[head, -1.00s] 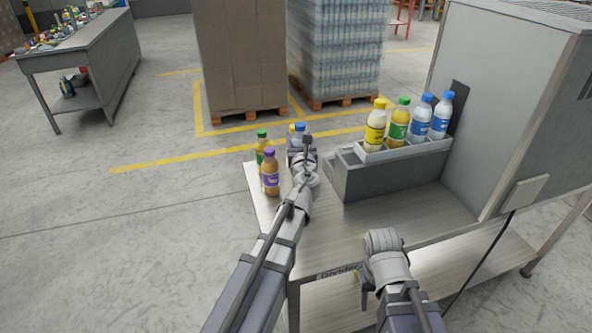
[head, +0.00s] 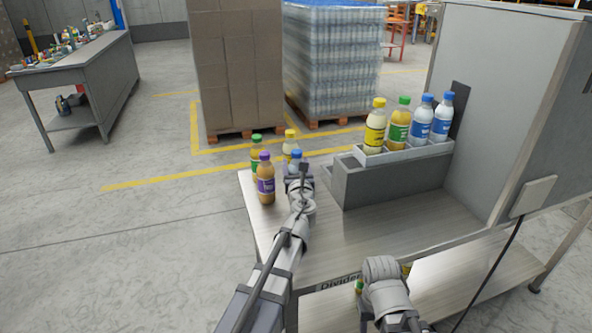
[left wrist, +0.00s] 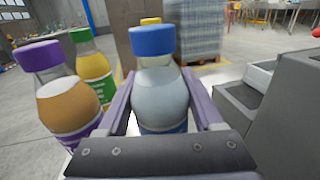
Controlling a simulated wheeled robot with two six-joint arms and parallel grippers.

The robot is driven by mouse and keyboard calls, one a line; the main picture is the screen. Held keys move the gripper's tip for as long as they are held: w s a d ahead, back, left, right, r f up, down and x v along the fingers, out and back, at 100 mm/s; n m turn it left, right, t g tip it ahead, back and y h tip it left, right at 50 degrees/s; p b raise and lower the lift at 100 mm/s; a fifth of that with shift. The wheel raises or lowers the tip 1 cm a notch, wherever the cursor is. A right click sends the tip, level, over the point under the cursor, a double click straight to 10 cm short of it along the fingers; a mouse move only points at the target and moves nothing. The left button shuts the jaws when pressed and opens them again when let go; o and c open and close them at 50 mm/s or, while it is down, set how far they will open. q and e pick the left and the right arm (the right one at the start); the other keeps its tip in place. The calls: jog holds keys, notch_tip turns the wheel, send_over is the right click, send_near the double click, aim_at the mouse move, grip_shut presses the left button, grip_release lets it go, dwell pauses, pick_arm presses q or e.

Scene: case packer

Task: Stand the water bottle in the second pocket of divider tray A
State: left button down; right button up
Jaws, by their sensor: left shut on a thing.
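The water bottle (left wrist: 160,98), clear with a blue cap, is between the fingers of my left gripper (left wrist: 165,115), which is shut on it. In the head view the bottle (head: 296,158) is upright near the left end of the table, partly hidden by my left gripper (head: 298,172). A pale divider tray (head: 398,153) sits on a grey block at the right, holding several bottles in a row. I cannot read whether it is tray A. My right arm is at the front edge; its fingers are not seen.
Beside the held bottle stand a purple-capped bottle (head: 265,182), a green-capped bottle (head: 256,150) and a yellow-capped bottle (head: 290,142). A grey block (head: 395,180) and tall machine housing (head: 500,110) fill the right. The tabletop (head: 375,228) in front is bare.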

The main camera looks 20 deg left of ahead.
pick_arm(q)
jog(key=shift+f, duration=0.2)
jog(key=shift+c, duration=0.2)
grip_release()
jog(key=shift+r, duration=0.1)
jog(key=shift+r, duration=0.1)
